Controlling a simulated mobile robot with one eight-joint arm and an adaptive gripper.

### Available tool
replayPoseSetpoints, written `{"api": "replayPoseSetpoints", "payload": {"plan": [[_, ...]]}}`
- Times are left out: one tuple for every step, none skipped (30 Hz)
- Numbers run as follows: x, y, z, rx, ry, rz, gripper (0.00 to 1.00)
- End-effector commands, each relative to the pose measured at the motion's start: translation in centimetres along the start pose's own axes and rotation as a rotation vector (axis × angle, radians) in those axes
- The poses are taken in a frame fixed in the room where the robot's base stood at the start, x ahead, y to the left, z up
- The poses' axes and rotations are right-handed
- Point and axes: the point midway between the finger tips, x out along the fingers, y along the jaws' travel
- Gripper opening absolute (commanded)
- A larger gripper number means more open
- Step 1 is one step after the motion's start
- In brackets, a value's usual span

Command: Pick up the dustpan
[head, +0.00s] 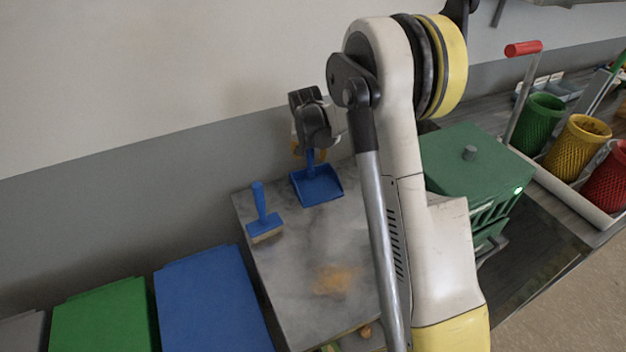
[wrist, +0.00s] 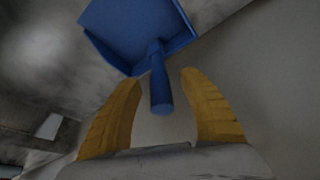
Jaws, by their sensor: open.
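The blue dustpan (head: 318,186) lies on the grey worktop near the wall, with its handle toward the wall. In the wrist view the dustpan (wrist: 132,30) is at the top, and its handle (wrist: 160,88) points down between my two yellow fingers. My gripper (head: 302,146) is at the handle end of the dustpan. It also shows in the wrist view (wrist: 160,90), open, with a gap on both sides of the handle. I cannot tell whether the handle is fully at fingertip depth.
A blue brush (head: 262,216) stands on the worktop (head: 300,262) left of the dustpan. A brownish spill (head: 337,279) lies in front. A green box (head: 474,165) stands right of my arm. Blue (head: 212,300) and green (head: 100,318) lids are at lower left. The wall is close behind the dustpan.

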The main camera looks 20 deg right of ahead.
Motion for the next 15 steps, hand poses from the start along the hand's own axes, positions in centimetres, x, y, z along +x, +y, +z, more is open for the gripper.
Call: {"api": "replayPoseSetpoints", "payload": {"plan": [[0.01,0.0,-0.01,0.0,0.0,0.0,0.49],[-0.04,0.0,-0.02,0.0,0.0,0.0,0.49],[-0.08,0.0,-0.02,0.0,0.0,0.0,0.49],[-0.09,0.0,-0.03,0.0,0.0,0.0,0.49],[-0.1,0.0,-0.03,0.0,0.0,0.0,0.49],[-0.1,-0.01,-0.03,-0.001,0.0,0.0,0.39],[-0.1,-0.01,-0.03,-0.001,0.0,0.0,0.29],[-0.1,-0.01,-0.02,-0.001,0.0,0.0,0.2],[-0.11,-0.01,-0.02,-0.001,0.0,0.0,0.08],[-0.11,-0.01,-0.02,-0.001,0.0,0.0,0.0],[-0.11,-0.01,-0.02,-0.001,0.0,0.0,0.0],[-0.11,-0.01,-0.02,-0.001,0.0,0.0,0.0],[-0.11,-0.02,-0.02,-0.001,0.0,0.0,0.0],[-0.11,-0.02,-0.02,-0.001,0.0,0.0,0.0],[-0.1,-0.02,-0.02,-0.001,0.0,0.0,0.0]]}}
